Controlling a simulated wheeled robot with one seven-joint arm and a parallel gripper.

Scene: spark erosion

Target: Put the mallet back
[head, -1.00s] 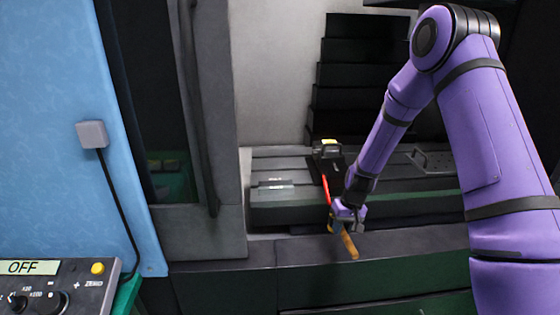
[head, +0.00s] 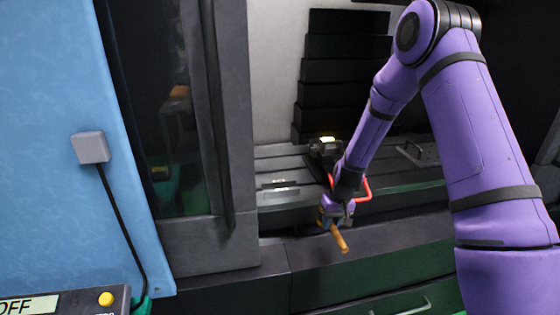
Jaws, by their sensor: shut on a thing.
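The mallet (head: 340,238) is in my gripper (head: 335,212), in front of the machine's table. Its orange-brown wooden handle points down toward the viewer. A small yellowish part shows at the left of the jaws, and the rest of the mallet is hidden by my gripper. My gripper is shut on the mallet, above the dark front ledge (head: 370,245). I cannot tell the exact height.
A dark vise-like device (head: 324,149) with a red handle (head: 364,188) stands on the slotted table (head: 275,165) behind my gripper. A drawer handle (head: 405,307) shows below the ledge. The grey door frame (head: 235,120) and blue panel (head: 55,80) stand left.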

